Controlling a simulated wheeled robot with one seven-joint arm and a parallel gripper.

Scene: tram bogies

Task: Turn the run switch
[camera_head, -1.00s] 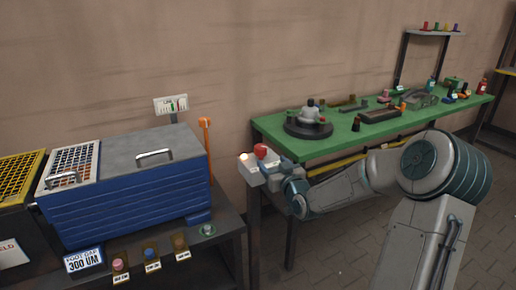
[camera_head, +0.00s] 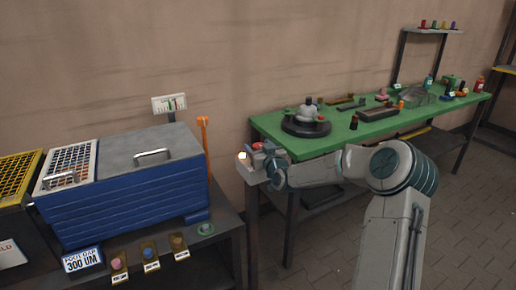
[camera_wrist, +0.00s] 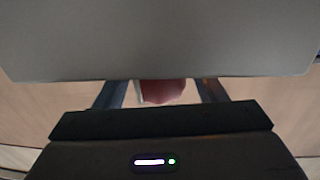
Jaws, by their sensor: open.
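A small grey control box (camera_head: 252,174) stands at the left end of the green bench, with a lit white lamp (camera_head: 243,156) and a red knob (camera_head: 257,146) on it; no label on it is readable. My gripper (camera_head: 268,153) is at the box's right side and partly covers it. In the wrist view the red knob (camera_wrist: 163,91) shows between the fingers of my open gripper (camera_wrist: 162,95), with a gap on each side. A large grey surface (camera_wrist: 160,40) fills the top of that view and hides part of the knob.
The green bench (camera_head: 275,128) carries a black round fixture (camera_head: 306,127) and several small parts close to my arm. A blue bin (camera_head: 130,195) with a grey lid and an orange upright lever (camera_head: 204,135) stand left of the box. Open floor lies at the lower right.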

